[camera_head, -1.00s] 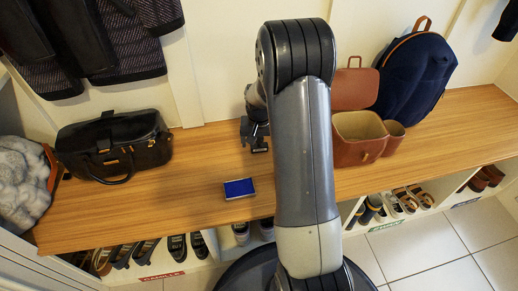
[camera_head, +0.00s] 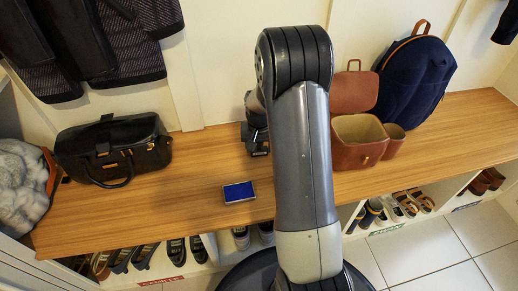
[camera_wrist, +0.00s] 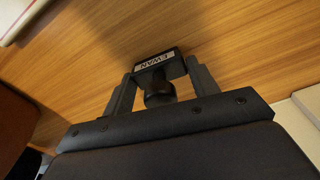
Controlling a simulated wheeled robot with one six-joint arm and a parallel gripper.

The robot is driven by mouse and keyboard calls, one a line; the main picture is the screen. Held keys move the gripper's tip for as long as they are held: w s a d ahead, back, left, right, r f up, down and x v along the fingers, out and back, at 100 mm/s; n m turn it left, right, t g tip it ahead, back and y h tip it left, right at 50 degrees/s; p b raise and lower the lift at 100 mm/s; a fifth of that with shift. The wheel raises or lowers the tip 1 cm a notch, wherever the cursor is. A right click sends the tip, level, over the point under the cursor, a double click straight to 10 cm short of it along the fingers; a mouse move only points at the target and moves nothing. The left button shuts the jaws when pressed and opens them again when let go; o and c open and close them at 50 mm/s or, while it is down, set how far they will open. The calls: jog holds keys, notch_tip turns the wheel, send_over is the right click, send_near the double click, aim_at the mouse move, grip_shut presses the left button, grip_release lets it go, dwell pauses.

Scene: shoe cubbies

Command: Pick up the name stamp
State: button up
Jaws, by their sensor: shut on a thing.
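The name stamp (camera_wrist: 158,66) is a dark block with a pale lettered strip and a round black handle (camera_wrist: 160,92) in the wrist view. The lettering appears upside down and looks like "EWAN". My gripper (camera_wrist: 160,74) has its two fingers on either side of the handle, shut on the stamp. Whether the stamp touches the bench is hard to tell. In the head view my gripper (camera_head: 256,140) is a small dark shape beside my arm, over the wooden bench, and the stamp is hardly distinguishable there.
A blue ink pad (camera_head: 238,191) lies on the bench (camera_head: 205,160) near its front edge. A black handbag (camera_head: 115,150) stands at left. A brown open bag (camera_head: 358,140) and navy backpack (camera_head: 415,75) stand at right. Cubbies with shoes (camera_head: 405,203) lie below.

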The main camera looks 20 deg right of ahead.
notch_tip(320, 180, up, 10)
jog(key=p, duration=0.4)
